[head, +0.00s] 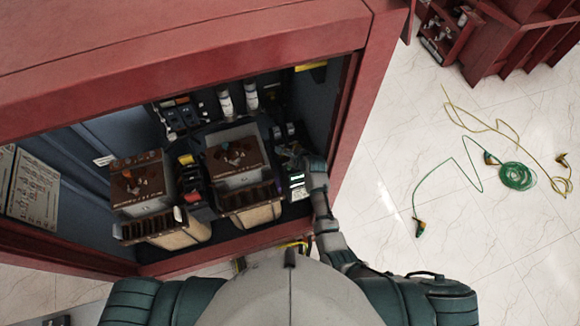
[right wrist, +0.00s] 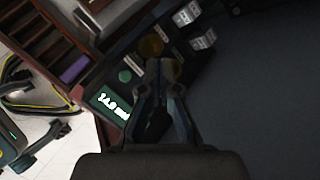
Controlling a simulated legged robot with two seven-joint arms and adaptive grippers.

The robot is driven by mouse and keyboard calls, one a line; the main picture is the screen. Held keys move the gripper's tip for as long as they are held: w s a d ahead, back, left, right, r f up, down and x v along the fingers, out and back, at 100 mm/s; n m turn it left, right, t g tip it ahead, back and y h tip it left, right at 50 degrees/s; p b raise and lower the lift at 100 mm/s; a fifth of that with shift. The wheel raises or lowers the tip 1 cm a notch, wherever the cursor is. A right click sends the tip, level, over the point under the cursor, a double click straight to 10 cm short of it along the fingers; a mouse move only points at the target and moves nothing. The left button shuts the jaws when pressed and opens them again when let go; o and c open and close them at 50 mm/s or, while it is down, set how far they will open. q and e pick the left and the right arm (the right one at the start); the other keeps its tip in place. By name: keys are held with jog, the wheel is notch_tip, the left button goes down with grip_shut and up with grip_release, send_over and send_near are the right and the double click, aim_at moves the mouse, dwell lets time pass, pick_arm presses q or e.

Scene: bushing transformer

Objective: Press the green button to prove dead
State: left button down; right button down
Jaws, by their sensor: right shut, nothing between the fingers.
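In the right wrist view, a round green button (right wrist: 125,76) sits on a dark panel, just above a lit screen (right wrist: 112,103) with white digits. A dull amber round part (right wrist: 152,45) lies further up the panel. My right gripper (right wrist: 165,68) is shut and empty; its fingertips are right of the green button and just below the amber part in the picture. Contact with the panel cannot be told. In the head view, my right gripper (head: 290,156) reaches inside the cabinet, above the small lit screen (head: 298,179); the button is not clear there. My left gripper is out of view.
The red cabinet (head: 190,52) frames the opening, with its right post (head: 352,130) close beside my right arm. Brown-topped units (head: 236,155) stand left of the panel. Green cable (head: 516,176) and yellow cable lie on the tiled floor to the right.

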jog(key=f, duration=0.1)
jog(key=b, duration=0.6)
send_over(289, 168)
notch_tip(289, 168, down, 5)
jog(key=shift+f, duration=0.2)
jog(key=shift+d+f+b, duration=0.25)
jog(key=shift+f+b, duration=0.05)
jog(key=shift+f, duration=0.6)
jog(key=shift+a, duration=0.3)
jog(key=shift+d, duration=0.2)
jog(key=shift+a, duration=0.1)
jog(key=shift+f, duration=0.2)
